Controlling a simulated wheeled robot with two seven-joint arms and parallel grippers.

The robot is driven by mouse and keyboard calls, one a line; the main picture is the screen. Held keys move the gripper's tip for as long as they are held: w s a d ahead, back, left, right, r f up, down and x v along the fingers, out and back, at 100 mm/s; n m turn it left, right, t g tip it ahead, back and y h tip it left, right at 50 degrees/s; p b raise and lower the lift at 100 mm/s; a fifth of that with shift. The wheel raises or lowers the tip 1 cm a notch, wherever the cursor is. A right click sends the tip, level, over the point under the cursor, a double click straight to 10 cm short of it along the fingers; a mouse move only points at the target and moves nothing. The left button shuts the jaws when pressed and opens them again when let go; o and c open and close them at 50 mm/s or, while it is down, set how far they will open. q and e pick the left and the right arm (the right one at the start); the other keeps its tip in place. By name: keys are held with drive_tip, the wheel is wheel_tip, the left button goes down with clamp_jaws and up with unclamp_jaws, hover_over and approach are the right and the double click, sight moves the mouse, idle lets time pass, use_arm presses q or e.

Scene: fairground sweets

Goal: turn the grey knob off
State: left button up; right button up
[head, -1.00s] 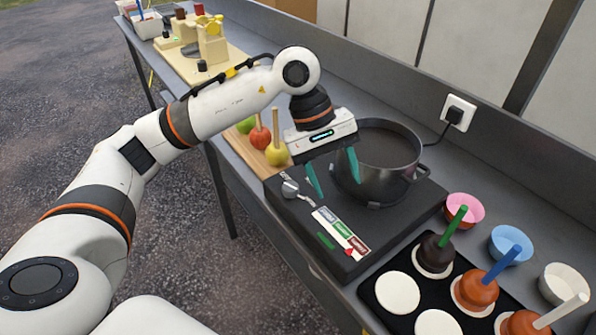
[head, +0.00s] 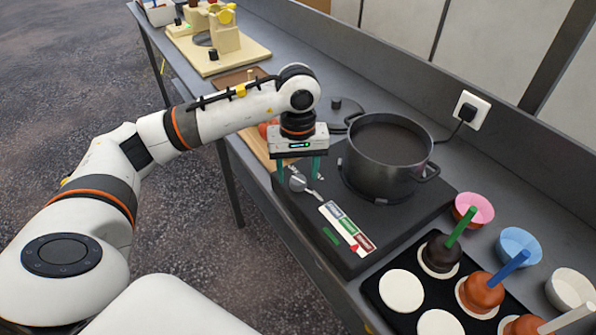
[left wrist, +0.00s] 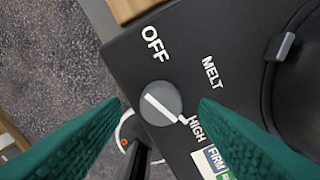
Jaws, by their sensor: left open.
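The grey knob (head: 298,184) sits on the near left part of the black hotplate (head: 375,218), and it also shows in the left wrist view (left wrist: 161,103). Its white pointer line runs toward the word HIGH; OFF and MELT are printed farther round it. My left gripper (head: 298,174) is open and points down over the knob. In the left wrist view its teal fingers (left wrist: 160,108) stand on either side of the knob, with gaps between. I cannot tell their exact height above the plate. My right gripper is not in view.
A dark pot (head: 382,160) stands on the hotplate close to the right of my left gripper. A lid (head: 338,106) lies behind it. A tray (head: 378,286) with dipped treats and several paper cups are at the right. The wall socket (head: 470,108) has a plugged cable.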

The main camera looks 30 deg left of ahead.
use_arm(q)
drive_tip(key=shift+f, duration=0.8)
drive_tip(key=c, duration=1)
drive_tip(key=shift+o, duration=0.2)
